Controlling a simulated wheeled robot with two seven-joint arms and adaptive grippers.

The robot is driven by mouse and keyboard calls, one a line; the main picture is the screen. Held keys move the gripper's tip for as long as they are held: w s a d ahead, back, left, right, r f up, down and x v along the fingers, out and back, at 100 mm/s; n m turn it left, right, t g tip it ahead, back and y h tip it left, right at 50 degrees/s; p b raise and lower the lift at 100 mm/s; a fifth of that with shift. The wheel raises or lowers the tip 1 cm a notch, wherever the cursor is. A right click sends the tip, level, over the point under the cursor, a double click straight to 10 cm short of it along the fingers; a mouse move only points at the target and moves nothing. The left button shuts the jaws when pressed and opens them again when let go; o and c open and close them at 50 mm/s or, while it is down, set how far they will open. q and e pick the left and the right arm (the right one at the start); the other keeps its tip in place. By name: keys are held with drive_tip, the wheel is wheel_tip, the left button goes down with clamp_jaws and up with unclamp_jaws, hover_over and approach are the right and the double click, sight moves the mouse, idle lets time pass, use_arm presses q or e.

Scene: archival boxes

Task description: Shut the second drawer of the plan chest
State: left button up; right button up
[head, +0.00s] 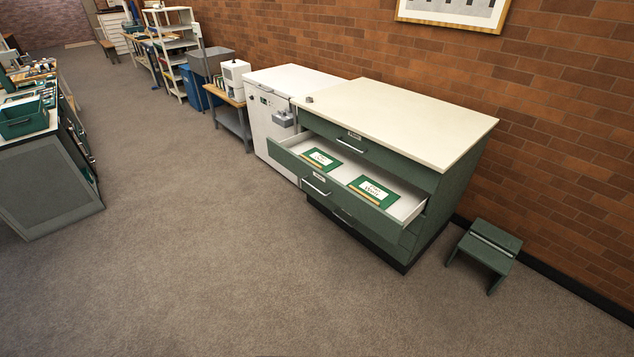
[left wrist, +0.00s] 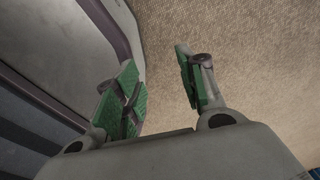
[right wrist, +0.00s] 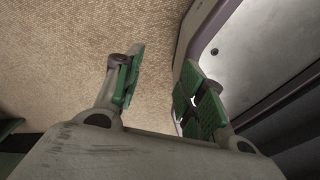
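The green plan chest (head: 462,190) with a cream top stands against the brick wall in the head view. Its second drawer (head: 335,188) is pulled well out, with its handle (head: 316,187) on the green front. Two green-and-white folders (head: 374,191) lie inside it. The drawer above, with its handle (head: 350,145), is closed. My left gripper (left wrist: 160,85) shows in the left wrist view with its green-padded fingers apart and nothing between them. My right gripper (right wrist: 155,85) is likewise open and empty in the right wrist view. Neither gripper shows in the head view.
A green step stool (head: 485,250) stands on the carpet right of the chest. A white cabinet (head: 268,117) adjoins the chest's left side. A grey bench (head: 45,180) stands at far left. The carpet (head: 220,260) before the chest is clear.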

use_arm(q)
drive_tip(key=shift+w, duration=0.25)
drive_tip(key=shift+c, duration=0.4)
